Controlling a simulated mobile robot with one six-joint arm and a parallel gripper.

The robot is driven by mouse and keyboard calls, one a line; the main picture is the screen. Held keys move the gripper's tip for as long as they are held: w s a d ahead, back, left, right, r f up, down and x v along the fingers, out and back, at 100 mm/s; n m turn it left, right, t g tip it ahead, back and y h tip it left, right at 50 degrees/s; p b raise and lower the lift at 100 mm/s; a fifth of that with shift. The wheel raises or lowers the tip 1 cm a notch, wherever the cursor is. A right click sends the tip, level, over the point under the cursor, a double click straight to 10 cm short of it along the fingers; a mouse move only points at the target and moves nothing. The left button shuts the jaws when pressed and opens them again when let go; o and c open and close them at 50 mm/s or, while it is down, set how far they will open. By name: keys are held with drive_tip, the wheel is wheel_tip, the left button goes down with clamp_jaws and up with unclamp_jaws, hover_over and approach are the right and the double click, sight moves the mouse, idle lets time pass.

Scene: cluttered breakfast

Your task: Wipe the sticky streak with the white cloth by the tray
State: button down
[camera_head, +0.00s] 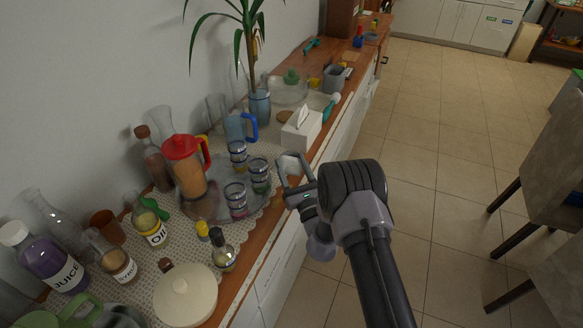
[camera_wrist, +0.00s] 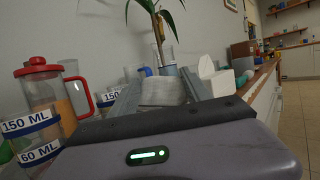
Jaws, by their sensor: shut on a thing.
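My gripper (camera_head: 293,170) is shut on the white cloth (camera_head: 290,161), at the front edge of the wooden counter, right of the tray. In the wrist view the cloth (camera_wrist: 163,91) is a pale bundle between the two grey fingers. The round grey tray (camera_head: 262,200) carries a red-lidded pitcher (camera_head: 187,168) and several banded glasses (camera_head: 236,196). I cannot make out the sticky streak in either view.
A small dark bottle (camera_head: 223,252) and a cream lidded pot (camera_head: 185,296) stand in front of the tray. A tissue box (camera_head: 301,130), a blue-handled jug (camera_head: 239,127) and a potted plant (camera_head: 259,105) stand behind. The floor (camera_head: 440,150) at right is clear near the counter.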

sight(292, 169)
drive_tip(key=shift+r+p, duration=0.35)
drive_tip(key=shift+r, duration=0.6)
wheel_tip(292, 169, up, 3)
drive_tip(key=shift+r+p, duration=0.15)
drive_tip(key=shift+p, duration=0.9)
